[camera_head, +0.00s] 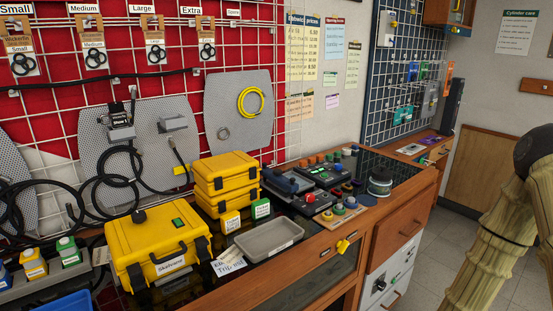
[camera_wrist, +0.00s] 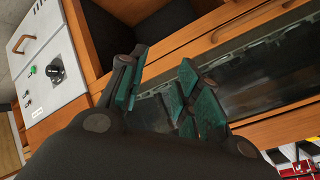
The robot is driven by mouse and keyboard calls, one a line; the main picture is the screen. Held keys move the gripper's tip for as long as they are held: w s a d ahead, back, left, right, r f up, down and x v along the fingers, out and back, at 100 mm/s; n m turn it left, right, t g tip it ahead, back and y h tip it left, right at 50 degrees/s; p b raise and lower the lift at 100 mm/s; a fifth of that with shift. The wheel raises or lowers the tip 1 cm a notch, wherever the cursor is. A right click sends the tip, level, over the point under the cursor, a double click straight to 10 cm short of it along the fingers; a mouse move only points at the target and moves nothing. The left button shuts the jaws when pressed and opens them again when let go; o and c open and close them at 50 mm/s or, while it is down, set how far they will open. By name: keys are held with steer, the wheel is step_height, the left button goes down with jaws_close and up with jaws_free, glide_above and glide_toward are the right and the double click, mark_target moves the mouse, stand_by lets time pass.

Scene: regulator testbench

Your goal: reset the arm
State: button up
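My gripper (camera_wrist: 160,78) shows in the wrist view with its green-padded fingers apart and nothing between them. It is in front of the bench's wooden front and a dark glass panel (camera_wrist: 262,75). A white control panel with a black knob (camera_wrist: 55,72) is to its left in that view. In the head view part of my tan arm (camera_head: 492,235) with a black joint is at the right edge, over the floor and clear of the bench. The gripper itself is out of the head view.
The bench (camera_head: 268,284) carries yellow cases (camera_head: 160,245), a grey tray (camera_head: 269,239), a device with a red button (camera_head: 310,199) and a round jar (camera_head: 380,181). Cables hang on the grid wall behind. The tiled floor (camera_head: 425,275) beside the bench is clear.

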steer(key=s+f+n+g+h+p, duration=0.1)
steer(key=s+f+g+h, duration=0.2)
steer(key=s, duration=1.2)
steer(key=s+f+n+g+h+p, duration=0.1)
steer(key=s+f+g, duration=0.5)
steer(key=s, duration=0.9)
steer(key=shift+s+a+f+h+p, duration=0.15)
steer(key=shift+a+f+h+p, duration=0.25)
steer(key=shift+f+h+p, duration=0.4)
steer(key=shift+f, duration=0.15)
